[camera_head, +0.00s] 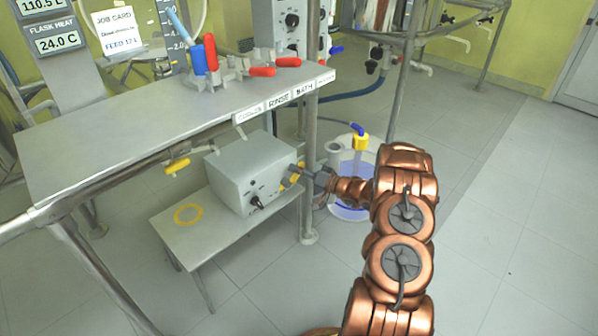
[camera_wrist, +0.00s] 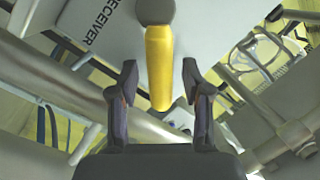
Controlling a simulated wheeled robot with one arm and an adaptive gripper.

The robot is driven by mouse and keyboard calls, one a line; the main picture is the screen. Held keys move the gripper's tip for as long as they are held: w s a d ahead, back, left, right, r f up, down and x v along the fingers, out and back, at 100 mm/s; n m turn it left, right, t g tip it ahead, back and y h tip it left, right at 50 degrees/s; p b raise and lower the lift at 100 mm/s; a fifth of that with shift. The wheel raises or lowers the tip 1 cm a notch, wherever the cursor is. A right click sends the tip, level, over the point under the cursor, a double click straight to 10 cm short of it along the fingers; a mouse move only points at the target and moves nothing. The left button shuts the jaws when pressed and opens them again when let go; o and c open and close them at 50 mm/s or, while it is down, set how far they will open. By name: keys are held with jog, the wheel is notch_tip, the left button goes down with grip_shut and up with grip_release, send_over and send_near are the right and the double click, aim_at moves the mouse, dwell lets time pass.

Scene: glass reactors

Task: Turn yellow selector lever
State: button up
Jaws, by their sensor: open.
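The yellow selector lever (camera_wrist: 158,50) hangs from a dark round hub on a grey face marked RECEIVER in the wrist view. In the head view the lever (camera_head: 290,177) is small, on the right side of a grey box (camera_head: 232,165), partly hidden beside my gripper. My gripper (camera_head: 322,184) reaches the box from the right. In the wrist view my gripper (camera_wrist: 160,82) is open, with one finger on each side of the lever's lower part. Gaps show between the lever and both fingers.
The box stands on a low shelf (camera_head: 225,240) under a grey bench (camera_head: 110,150). A bench leg (camera_head: 309,215) stands close to my gripper. A clear vessel with a yellow-topped fitting (camera_head: 361,142) stands just behind it. Red and blue valve handles sit on the bench. The floor at right is clear.

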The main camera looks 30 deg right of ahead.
grip_shut()
dwell(0.6)
